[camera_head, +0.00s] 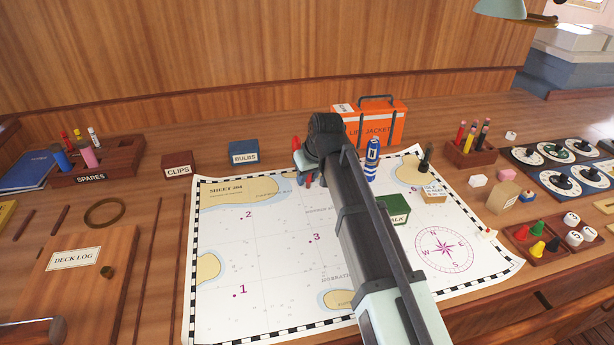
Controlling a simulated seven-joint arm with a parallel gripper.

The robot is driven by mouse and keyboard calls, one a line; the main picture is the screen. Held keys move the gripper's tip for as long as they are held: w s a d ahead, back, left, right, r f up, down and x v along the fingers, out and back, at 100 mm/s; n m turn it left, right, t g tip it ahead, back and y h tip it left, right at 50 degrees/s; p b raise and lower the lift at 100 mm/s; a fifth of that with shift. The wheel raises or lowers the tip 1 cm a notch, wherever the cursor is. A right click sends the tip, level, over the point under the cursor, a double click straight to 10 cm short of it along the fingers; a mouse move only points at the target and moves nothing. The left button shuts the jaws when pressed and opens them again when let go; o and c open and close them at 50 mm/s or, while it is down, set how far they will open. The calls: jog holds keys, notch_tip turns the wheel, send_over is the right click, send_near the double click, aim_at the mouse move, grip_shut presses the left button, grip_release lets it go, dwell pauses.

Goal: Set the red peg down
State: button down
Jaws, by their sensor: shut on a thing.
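My gripper (303,172) is over the upper middle of the white chart (265,285), seen from behind my arm. It is shut on a slim red thing, which I take for the red peg (308,182). Only a little red shows beside the dark wrist; the rest is hidden by my gripper and arm. I cannot tell whether its lower end touches the chart. The chart carries printed marks 1, 2 and 3, islands and a compass rose.
A blue bottle-like object (372,160) stands right of my gripper, before the orange life jacket box (385,122). A green chalk box (397,208) is partly behind my arm. A tray of coloured pawns (513,231) is at right. The chart's left half is clear.

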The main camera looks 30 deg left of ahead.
jog(key=shift+f, duration=0.1)
jog(key=c, duration=0.9)
grip_release()
jog(key=shift+f, duration=0.1)
jog(key=v, duration=1.2)
